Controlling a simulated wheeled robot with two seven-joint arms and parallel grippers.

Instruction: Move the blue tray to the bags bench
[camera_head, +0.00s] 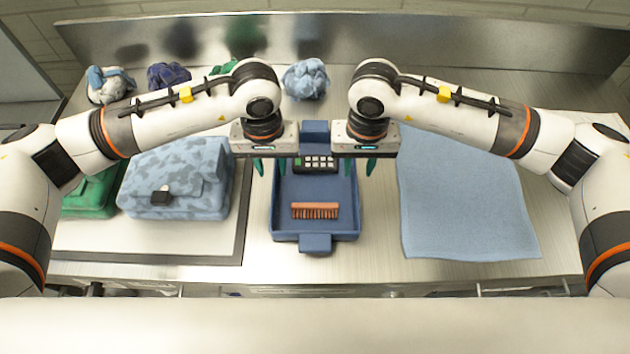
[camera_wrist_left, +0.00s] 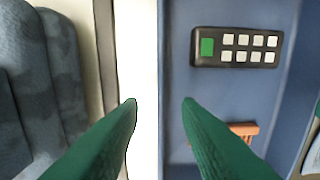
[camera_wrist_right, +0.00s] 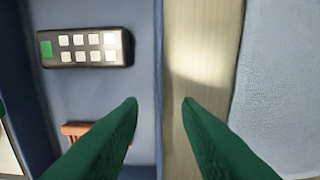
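The blue tray (camera_head: 282,215) lies on the metal bench at the middle, with a tab at its near end and one at its far end. It holds a dark keypad device (camera_head: 318,164) and an orange-brown brush (camera_head: 315,211). My left gripper (camera_head: 269,167) is open above the tray's left wall; in the left wrist view that wall (camera_wrist_left: 174,95) runs between the fingers. My right gripper (camera_head: 355,167) is open above the right wall, and in the right wrist view the wall (camera_wrist_right: 157,95) lies between the fingers. I cannot tell whether either gripper touches the tray.
A blue-grey camouflage bag (camera_head: 178,185) and a green bag (camera_head: 90,195) lie on a pale mat at left. A light blue cloth (camera_head: 465,200) lies at right. Crumpled bundles, one of them light blue (camera_head: 305,80), lie along the back wall.

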